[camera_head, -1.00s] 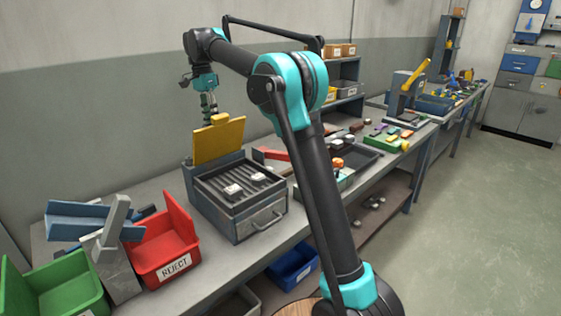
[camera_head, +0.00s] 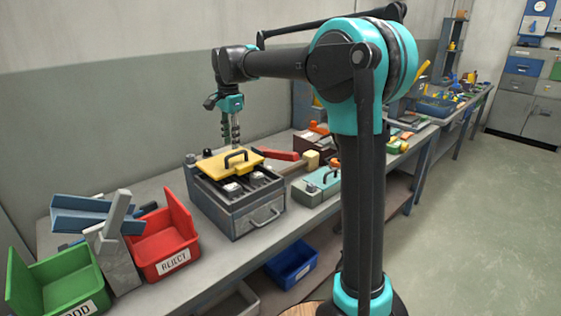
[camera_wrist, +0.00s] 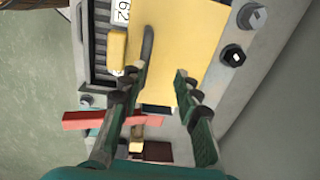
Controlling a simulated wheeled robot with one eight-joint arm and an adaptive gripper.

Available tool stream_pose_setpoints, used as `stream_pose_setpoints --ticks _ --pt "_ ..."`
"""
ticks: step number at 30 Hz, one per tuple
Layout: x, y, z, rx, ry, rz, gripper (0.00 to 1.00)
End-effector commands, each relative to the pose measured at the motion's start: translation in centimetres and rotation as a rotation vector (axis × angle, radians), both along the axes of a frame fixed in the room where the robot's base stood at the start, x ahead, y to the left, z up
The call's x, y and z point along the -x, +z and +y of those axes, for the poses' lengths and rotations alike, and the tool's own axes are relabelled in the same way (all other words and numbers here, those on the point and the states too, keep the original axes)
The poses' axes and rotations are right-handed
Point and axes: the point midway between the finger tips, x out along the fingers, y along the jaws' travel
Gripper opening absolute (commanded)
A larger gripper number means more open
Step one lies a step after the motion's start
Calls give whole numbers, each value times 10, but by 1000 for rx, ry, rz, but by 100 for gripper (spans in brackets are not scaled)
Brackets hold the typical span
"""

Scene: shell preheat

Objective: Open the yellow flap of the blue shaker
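The blue-grey shaker (camera_head: 240,221) is a box with a slotted top on the bench. Its yellow flap (camera_head: 220,166) lies low, nearly flat, across the rear of the box, with a black handle (camera_head: 237,156) on top. Pale pieces (camera_head: 232,190) show in the uncovered front part. My gripper (camera_head: 235,146) points down just above the flap, behind the handle in the head view. In the wrist view my gripper (camera_wrist: 158,72) has its two fingers apart over the yellow flap (camera_wrist: 188,35). The handle (camera_wrist: 148,45) is close to the left fingertip; contact cannot be told.
A red bar (camera_head: 280,154) lies behind the shaker, near a teal-lidded box (camera_head: 318,183) at right. A red REJECT bin (camera_head: 172,256) and a green bin (camera_head: 70,285) stand at left. A wall runs behind the bench. A blue bin (camera_head: 291,265) sits below.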

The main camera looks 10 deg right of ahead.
Motion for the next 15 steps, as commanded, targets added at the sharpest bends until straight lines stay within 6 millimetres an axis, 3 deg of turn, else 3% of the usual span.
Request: stream_pose_setpoints --ticks 3,11,15 --pt "11 -16 -8 0 -1 0 32" --pt "22 -33 -17 -78 -1 -108 32" --pt "24 -9 -18 -77 0 -105 32"
